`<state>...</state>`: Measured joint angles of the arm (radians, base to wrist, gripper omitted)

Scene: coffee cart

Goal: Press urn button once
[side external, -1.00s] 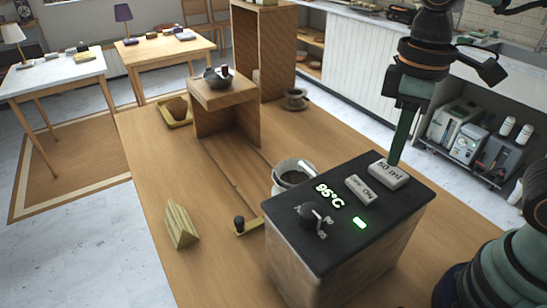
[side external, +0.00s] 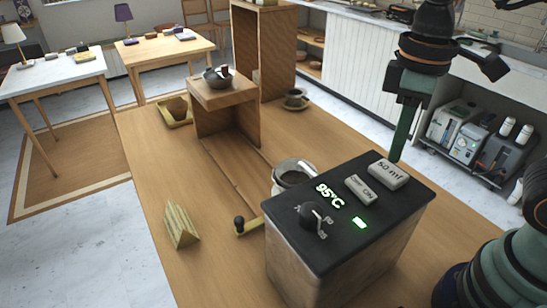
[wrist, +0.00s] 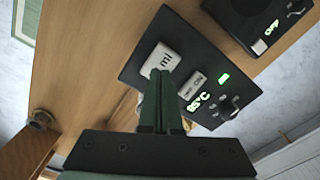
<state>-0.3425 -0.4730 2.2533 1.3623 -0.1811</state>
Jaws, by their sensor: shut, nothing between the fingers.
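The urn is a box with a black top (side external: 300,247), standing on the wooden counter. Its top carries a pale "50 ml" button (side external: 389,174), a smaller switch marked "ON" (side external: 361,189), a lit green "95°C" readout, a green light and a black knob. My gripper (side external: 394,160) is shut and empty, pointing down at the far edge of the "50 ml" button. In the wrist view my gripper (wrist: 160,74) overlaps the lower edge of the "50 ml" button (wrist: 160,60). I cannot tell whether the tips touch it.
A grey cup (side external: 292,172) stands beside the urn's left side. A wooden stand (side external: 222,100) with a bowl is further back. A ridged wedge (side external: 180,226) lies at the left. The wrist view shows a second black-topped unit (wrist: 235,22) close by.

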